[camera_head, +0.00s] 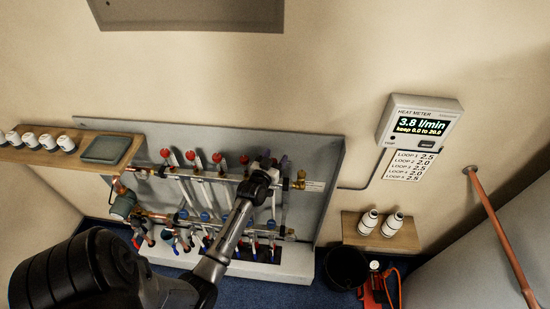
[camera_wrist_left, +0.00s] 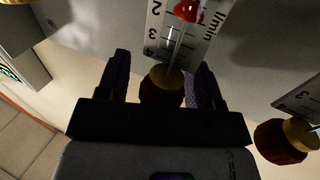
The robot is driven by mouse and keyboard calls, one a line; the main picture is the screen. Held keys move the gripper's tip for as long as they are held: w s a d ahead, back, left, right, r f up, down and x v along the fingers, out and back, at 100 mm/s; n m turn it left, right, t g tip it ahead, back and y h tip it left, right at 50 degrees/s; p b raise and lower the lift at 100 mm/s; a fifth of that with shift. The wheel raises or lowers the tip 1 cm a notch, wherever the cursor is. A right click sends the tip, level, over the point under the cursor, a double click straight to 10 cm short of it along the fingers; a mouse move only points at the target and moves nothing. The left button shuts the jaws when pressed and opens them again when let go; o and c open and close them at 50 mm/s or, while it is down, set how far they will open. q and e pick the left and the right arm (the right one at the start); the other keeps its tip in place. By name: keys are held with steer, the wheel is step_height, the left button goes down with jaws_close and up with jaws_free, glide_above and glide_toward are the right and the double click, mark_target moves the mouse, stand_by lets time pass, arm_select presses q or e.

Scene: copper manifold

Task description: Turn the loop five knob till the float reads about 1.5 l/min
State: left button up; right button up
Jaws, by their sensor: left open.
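My left gripper (camera_head: 268,165) is at the right end of the upper row of the copper manifold (camera_head: 135,168) in the head view, hiding the knob there. In the left wrist view the gripper (camera_wrist_left: 162,78) is open, with one finger on each side of a dark red knob (camera_wrist_left: 161,88) with a brass collar. I cannot tell whether the fingers touch it. A flow gauge (camera_wrist_left: 176,35) with a red float (camera_wrist_left: 188,10) adjoins this knob; the float sits near the 2 mark, partly cut off by the frame edge. My right gripper is out of view.
A second knob (camera_wrist_left: 283,142) and gauge are close on the right in the wrist view. The heat meter (camera_head: 419,120) reads 3.8 l/min above a loop list (camera_head: 410,166). A black bucket (camera_head: 345,268) is on the floor.

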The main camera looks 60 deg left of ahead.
arm_select(q)
steer(key=c, duration=0.9)
steer(key=shift+m+t+h, duration=0.3)
steer(key=shift+h, duration=0.1)
steer(key=o, duration=0.9)
steer(key=v, duration=1.3)
steer(key=shift+s+d, duration=0.25)
steer(key=shift+s, duration=0.05)
